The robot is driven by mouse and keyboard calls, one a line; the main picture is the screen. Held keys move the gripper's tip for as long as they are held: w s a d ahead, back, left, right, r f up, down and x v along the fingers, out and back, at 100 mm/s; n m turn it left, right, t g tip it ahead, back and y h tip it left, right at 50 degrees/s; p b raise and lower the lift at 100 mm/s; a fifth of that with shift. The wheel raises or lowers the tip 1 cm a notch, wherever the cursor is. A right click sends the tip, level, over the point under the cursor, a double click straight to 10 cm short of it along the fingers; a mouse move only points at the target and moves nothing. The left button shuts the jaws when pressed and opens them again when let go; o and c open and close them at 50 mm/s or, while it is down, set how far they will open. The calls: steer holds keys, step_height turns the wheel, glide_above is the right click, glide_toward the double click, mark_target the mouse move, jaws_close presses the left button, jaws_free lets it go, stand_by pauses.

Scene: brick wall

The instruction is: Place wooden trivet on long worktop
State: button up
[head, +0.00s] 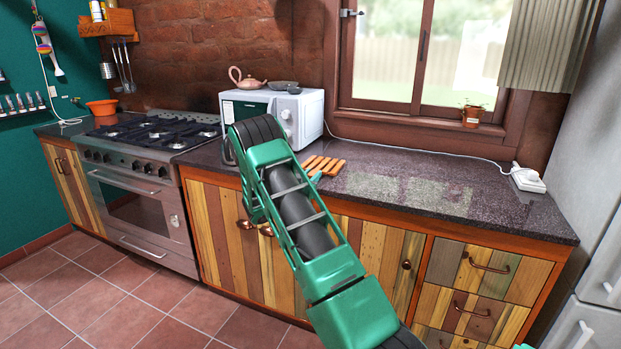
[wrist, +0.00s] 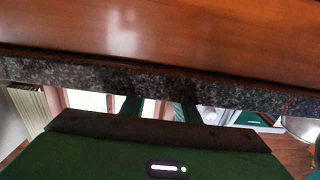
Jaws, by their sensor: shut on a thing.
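The wooden trivet (head: 323,166) is a small slatted orange-brown board, seen in the head view just right of my arm. My gripper (head: 316,176) is mostly hidden behind my arm, with a green fingertip showing at the trivet's near edge. It is shut on the trivet. The trivet lies roughly flat over the long worktop (head: 400,165), a dark speckled stone top; I cannot tell whether it touches it.
A white microwave (head: 305,118) stands left of the trivet, with a teapot (head: 247,80) on top. A stove (head: 150,145) is further left. A socket block (head: 528,180) with a white cable lies at the right end. The worktop's middle and right are clear.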

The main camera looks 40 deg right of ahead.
steer(key=o, duration=1.2)
steer(key=v, duration=1.1)
steer(key=s+a+r+m+g+y, duration=0.1)
steer(key=s+r+g+y, duration=0.15)
steer(key=s, duration=0.75)
steer(key=s+a+r+m+g+y, duration=0.1)
steer(key=s+r+g+y, duration=0.2)
steer(key=s, duration=0.6)
steer(key=s+a+n+y, duration=0.3)
steer(key=s+a, duration=0.5)
steer(key=s+a+n+g+y, duration=0.1)
steer(key=s+a+n+y, duration=0.2)
steer(key=s+a, duration=0.5)
steer(key=s+a+n+y, duration=0.3)
steer(key=s+a+y, duration=0.2)
steer(key=s+a, duration=0.4)
steer(key=shift+a+g, duration=0.2)
steer(key=shift+g, duration=0.05)
